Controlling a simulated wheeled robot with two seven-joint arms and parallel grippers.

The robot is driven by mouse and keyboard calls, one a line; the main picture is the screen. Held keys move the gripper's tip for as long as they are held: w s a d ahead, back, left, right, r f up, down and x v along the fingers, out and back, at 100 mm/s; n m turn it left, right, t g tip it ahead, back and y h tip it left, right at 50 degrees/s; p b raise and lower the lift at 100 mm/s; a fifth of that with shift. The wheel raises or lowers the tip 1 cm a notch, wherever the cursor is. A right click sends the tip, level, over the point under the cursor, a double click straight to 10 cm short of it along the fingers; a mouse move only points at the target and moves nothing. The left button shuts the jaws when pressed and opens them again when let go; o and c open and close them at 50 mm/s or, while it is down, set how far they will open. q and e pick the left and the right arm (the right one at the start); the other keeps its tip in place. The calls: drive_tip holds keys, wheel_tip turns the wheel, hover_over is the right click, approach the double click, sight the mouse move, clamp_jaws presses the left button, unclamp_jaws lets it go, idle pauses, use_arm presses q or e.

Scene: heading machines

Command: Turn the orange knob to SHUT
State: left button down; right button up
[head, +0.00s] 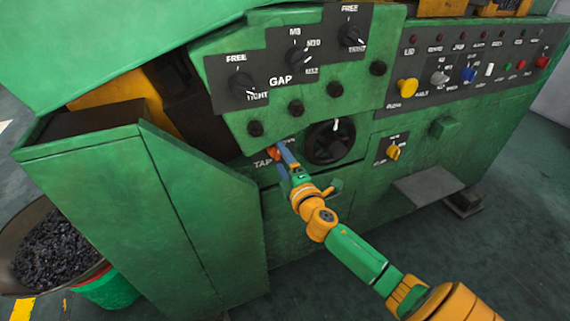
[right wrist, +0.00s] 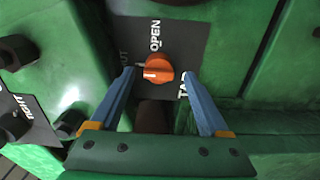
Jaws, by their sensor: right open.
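The orange knob (right wrist: 158,68) sits on a dark plate (right wrist: 183,38) in the right wrist view. OPEN is printed above it, TAP to its right, and letters ending in UT at upper left, partly hidden. A white mark shows on the knob's left side. My right gripper (right wrist: 159,74) is open, with one blue finger on each side of the knob in the picture; I cannot tell whether they touch it. In the head view the knob (head: 273,153) is partly hidden by my right gripper (head: 283,152). My left gripper is not in view.
A large black dial (head: 330,143) is close to the right of my gripper. Black GAP knobs (head: 297,57) are above. A green cabinet (head: 150,210) projects at the left. A yellow knob (head: 393,152) and a grey step (head: 430,186) are to the right.

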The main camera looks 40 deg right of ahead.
drive_tip(key=v, duration=0.4)
drive_tip(key=shift+s+a, duration=0.1)
drive_tip(key=shift+s, duration=0.3)
drive_tip(key=shift+f, duration=0.1)
drive_tip(key=s+a+f+m+g+y+p, duration=0.1)
drive_tip(key=s+f+m+g+p, duration=0.3)
drive_tip(key=f, duration=0.7)
drive_tip(key=s+a+f+m+g+p, duration=0.15)
drive_tip(key=s+f+g, duration=0.35)
drive_tip(key=f, duration=0.6)
use_arm(q)
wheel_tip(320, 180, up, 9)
drive_tip(key=p, duration=0.3)
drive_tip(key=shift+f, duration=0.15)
use_arm(e)
drive_tip(key=s+a+f+m+g+y, duration=0.1)
drive_tip(key=s+a+f+m+g, duration=0.1)
drive_tip(key=s, duration=0.7)
drive_tip(key=s+a+f+m+g+y, duration=0.1)
drive_tip(key=s+a+f+m+g, duration=0.2)
drive_tip(key=s+f, duration=0.3)
drive_tip(key=s+a+f+m+g+y, duration=0.1)
drive_tip(key=s+a+f, duration=0.3)
drive_tip(key=s, duration=0.9)
drive_tip(key=shift+s+a+f+m+g, duration=0.35)
drive_tip(key=shift+s+a+m+g, duration=0.1)
drive_tip(key=shift+m+g, duration=0.3)
